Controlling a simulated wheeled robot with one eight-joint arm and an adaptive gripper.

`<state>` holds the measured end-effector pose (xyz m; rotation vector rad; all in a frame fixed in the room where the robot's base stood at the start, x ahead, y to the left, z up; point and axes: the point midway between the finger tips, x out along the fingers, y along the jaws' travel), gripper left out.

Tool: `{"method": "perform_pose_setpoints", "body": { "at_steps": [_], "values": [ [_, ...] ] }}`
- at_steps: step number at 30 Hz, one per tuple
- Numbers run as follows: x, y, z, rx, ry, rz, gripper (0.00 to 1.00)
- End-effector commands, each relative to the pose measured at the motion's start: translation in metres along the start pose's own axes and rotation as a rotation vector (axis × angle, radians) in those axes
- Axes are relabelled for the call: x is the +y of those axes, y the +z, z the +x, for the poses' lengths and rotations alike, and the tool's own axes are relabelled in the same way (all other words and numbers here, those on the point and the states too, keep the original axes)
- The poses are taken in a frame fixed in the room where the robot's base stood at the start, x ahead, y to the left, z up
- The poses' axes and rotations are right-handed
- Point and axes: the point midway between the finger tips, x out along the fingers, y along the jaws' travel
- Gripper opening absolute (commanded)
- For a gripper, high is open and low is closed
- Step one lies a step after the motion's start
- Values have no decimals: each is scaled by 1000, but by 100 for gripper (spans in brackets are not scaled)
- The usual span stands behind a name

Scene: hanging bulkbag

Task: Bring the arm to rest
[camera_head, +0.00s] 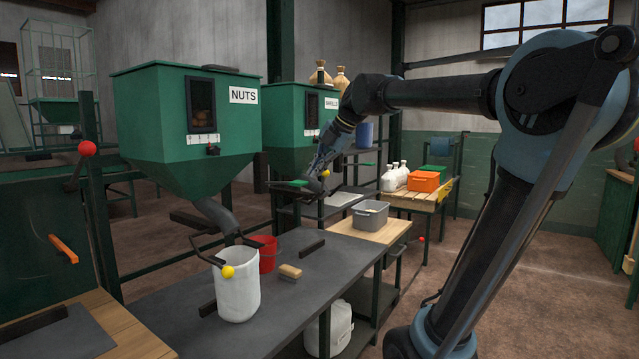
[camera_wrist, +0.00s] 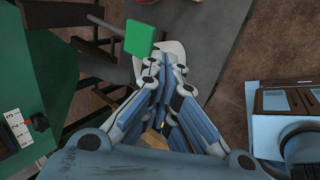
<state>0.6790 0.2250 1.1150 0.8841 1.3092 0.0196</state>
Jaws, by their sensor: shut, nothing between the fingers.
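My arm comes in from the right in the head view and reaches left over the workbench. My gripper (camera_head: 314,184) hangs pointing down in front of the second green hopper. In the wrist view my gripper (camera_wrist: 163,68) has its fingers drawn together, with no object visible between them. A white shape (camera_wrist: 146,52) shows partly behind the fingertips in the wrist view.
The green NUTS hopper (camera_head: 183,128) stands left, with a second green hopper (camera_head: 290,122) behind the gripper. A red bucket (camera_head: 268,254), a brush (camera_head: 290,272) and a grey bin (camera_head: 370,215) sit on the benches.

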Motion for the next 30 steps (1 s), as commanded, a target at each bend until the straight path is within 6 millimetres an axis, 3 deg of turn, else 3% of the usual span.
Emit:
{"method": "perform_pose_setpoints", "body": {
  "at_steps": [5, 20, 30],
  "values": [
    [-36, -1, 6, -22, -31, 174, 0],
    [-222, -22, 40, -221, -136, 1128, 0],
    [-349, -48, 72, -430, -117, 1784, 0]
  ]
}}
